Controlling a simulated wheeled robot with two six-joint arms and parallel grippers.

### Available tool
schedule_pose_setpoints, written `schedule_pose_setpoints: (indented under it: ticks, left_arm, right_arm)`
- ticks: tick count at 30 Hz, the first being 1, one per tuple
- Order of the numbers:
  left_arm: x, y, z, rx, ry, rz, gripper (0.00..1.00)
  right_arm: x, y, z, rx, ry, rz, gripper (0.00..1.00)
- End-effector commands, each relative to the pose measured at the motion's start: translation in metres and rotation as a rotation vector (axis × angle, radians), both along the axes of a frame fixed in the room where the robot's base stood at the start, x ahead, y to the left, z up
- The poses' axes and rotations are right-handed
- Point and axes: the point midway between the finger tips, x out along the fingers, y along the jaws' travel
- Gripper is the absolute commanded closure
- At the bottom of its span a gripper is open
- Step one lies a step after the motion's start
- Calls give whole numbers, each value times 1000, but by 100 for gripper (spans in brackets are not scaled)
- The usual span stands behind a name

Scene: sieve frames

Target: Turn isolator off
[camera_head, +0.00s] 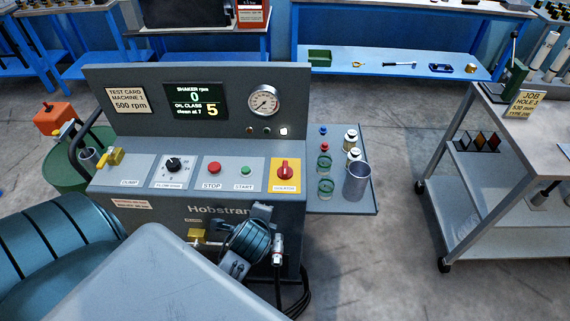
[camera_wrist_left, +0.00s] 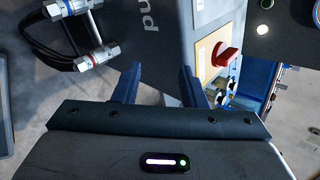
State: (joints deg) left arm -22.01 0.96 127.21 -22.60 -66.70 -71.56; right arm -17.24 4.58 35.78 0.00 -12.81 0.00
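The isolator (camera_head: 285,170) is a red rotary knob on a yellow plate at the right end of the machine's sloping panel. Its grip looks roughly upright in the head view. In the left wrist view the red knob (camera_wrist_left: 226,55) shows at upper right, side-on, beyond the fingers. My left gripper (camera_head: 262,212) is in front of the machine's front face, below and left of the isolator, hiding the end of the printed name. In the left wrist view its two dark fingers (camera_wrist_left: 160,85) are apart with nothing between them. My right gripper is not in view.
The panel also has a red stop button (camera_head: 214,168), a green start button (camera_head: 246,171), a black knob (camera_head: 173,164) and a yellow dump lever (camera_head: 111,157). The display (camera_head: 195,102) is lit. Hose couplings (camera_head: 277,250) hang near the gripper. A side shelf (camera_head: 330,203) holds jars and a cup.

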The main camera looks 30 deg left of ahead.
Motion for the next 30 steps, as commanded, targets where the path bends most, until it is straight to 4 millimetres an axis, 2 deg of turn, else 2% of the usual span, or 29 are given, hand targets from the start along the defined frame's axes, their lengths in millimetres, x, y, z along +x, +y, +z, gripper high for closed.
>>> schedule_pose_setpoints:
  ticks: [1,9,15,23,30]
  left_arm:
    - [12,1,5,98,9,-77,62]
    - [71,5,26,697,137,-486,62]
    - [98,1,35,1014,240,-669,62]
    - [114,3,36,1121,280,-727,62]
    - [147,24,21,1120,281,-726,62]
  right_arm:
    - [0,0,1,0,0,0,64]
    - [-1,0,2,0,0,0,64]
    - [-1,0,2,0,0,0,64]
    - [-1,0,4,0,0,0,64]
    - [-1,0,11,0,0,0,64]
